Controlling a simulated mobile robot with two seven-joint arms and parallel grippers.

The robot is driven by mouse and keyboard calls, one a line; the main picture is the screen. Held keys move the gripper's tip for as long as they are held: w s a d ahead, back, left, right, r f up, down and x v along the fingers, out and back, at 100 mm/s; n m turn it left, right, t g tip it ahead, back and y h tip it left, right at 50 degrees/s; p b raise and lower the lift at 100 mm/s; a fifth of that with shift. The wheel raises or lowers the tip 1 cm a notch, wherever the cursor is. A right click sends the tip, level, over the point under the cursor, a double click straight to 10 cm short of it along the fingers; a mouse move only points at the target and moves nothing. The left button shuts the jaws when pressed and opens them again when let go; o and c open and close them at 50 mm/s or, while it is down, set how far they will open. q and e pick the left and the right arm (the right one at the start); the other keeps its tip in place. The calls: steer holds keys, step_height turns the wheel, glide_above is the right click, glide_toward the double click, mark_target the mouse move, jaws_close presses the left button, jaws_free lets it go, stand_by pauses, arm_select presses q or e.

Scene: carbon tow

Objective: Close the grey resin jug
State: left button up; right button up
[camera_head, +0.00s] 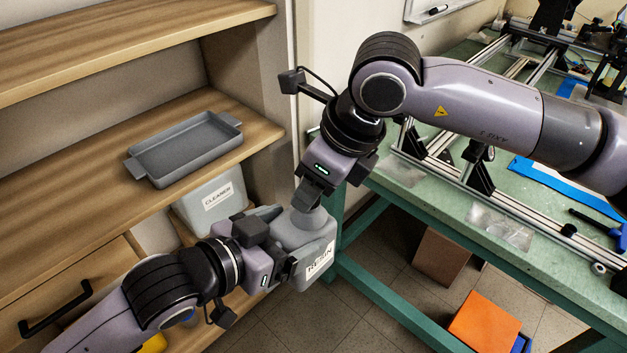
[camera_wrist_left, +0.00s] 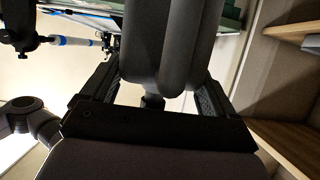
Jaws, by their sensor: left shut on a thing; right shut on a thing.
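The grey resin jug (camera_head: 318,260), with a white label reading RESIN, is in the lower middle of the head view, beside the shelf unit. My left gripper (camera_head: 284,243) is shut on the jug from the left. In the left wrist view, a dark grey rounded part of the jug (camera_wrist_left: 172,45) sits between its two fingers. My right gripper (camera_head: 312,202) points down from above and is shut on the grey cap (camera_head: 315,220) at the jug's top. The fingertips hide part of the cap, so I cannot tell how tightly it sits.
A light grey container labelled CLEANER (camera_head: 212,203) stands behind the jug, below a shelf with a grey tray (camera_head: 187,147). A green workbench (camera_head: 420,195) with metal rails is on the right. An orange box (camera_head: 484,318) and a brown box (camera_head: 447,258) are beneath it.

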steer(key=m+t+h, duration=0.1)
steer(key=m, duration=0.3)
steer(key=shift+s+a, duration=0.1)
steer(key=m+t+h, duration=0.1)
steer(key=m, duration=0.3)
steer(key=shift+s+a, duration=0.1)
steer(key=m+h, duration=0.1)
steer(key=m, duration=0.3)
steer(key=shift+a+m+t+h, duration=0.2)
steer(key=shift+m+t+h, duration=0.1)
steer(key=shift+m+h, duration=0.1)
steer(key=m+h, duration=0.1)
steer(key=m, duration=0.2)
steer(key=m+h, duration=0.1)
steer(key=m, duration=0.3)
steer(key=shift+a+g+h, duration=0.2)
steer(key=shift+g+h, duration=0.2)
steer(key=m+g+h, duration=0.1)
steer(key=m, duration=0.3)
steer(key=shift+w, duration=0.2)
steer(key=m+g, duration=0.1)
steer(key=m, duration=0.3)
steer(key=shift+w+h, duration=0.15)
steer(key=shift+h, duration=0.25)
steer(key=m+g, duration=0.1)
steer(key=m, duration=0.1)
steer(key=m+g, duration=0.1)
steer(key=m, duration=0.2)
steer(key=shift+w+m+g, duration=0.1)
steer(key=shift+m+g, duration=0.2)
